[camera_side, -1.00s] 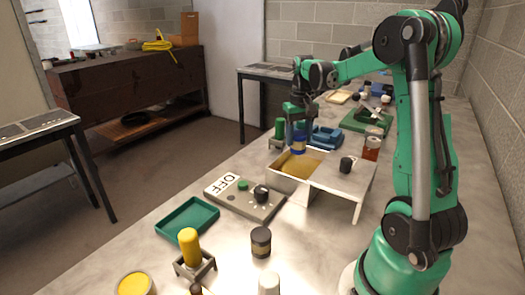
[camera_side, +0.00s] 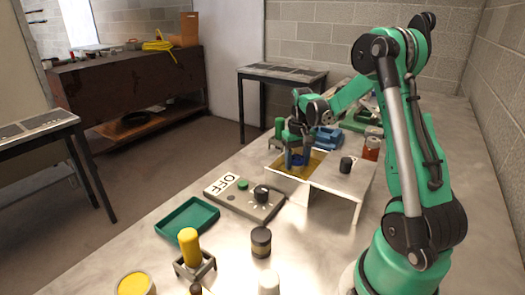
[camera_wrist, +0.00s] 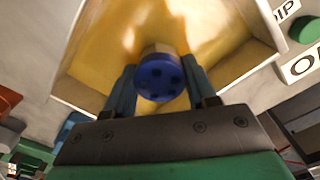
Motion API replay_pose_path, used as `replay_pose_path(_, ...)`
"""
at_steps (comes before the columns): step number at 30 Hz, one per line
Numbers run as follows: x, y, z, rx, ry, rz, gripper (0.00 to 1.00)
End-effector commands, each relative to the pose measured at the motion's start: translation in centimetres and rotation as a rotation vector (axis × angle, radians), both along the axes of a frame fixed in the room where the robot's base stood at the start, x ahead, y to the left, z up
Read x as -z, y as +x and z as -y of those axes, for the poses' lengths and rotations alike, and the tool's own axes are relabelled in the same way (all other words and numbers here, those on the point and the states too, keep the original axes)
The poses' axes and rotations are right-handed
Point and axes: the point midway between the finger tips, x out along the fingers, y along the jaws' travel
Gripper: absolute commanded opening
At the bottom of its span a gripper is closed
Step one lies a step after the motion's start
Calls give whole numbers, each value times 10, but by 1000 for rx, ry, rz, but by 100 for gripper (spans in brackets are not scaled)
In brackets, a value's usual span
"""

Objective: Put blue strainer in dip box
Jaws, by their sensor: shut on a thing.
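The blue strainer (camera_wrist: 160,80) is a short cylinder with a dark blue perforated end and a paler body behind it. My gripper (camera_wrist: 155,88) is shut on it, one finger on each side. In the side view the blue strainer (camera_side: 298,160) is low within the opening of the dip box (camera_side: 283,182), with my gripper (camera_side: 296,158) just above. The dip box is a white open box with yellow-brown contents, which fill much of the wrist view. I cannot tell whether the strainer touches the contents.
A control panel (camera_side: 243,203) marked OFF, with a knob and green button, sits in front of the box. A dark knob (camera_side: 346,164) is on the white top right of it. A green tray (camera_side: 187,217), yellow cylinder (camera_side: 189,247) and dark jar (camera_side: 261,241) stand nearer.

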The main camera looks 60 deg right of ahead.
Motion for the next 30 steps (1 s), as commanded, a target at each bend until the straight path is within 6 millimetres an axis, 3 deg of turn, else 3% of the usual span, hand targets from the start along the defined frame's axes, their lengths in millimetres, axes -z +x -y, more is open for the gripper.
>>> replay_pose_path(28, 13, 0, 0, 0, 0, 0, 0)
replay_pose_path(29, 12, 0, 0, 0, 0, 0, 56)
replay_pose_path(30, 12, 0, 0, 0, 0, 0, 67)
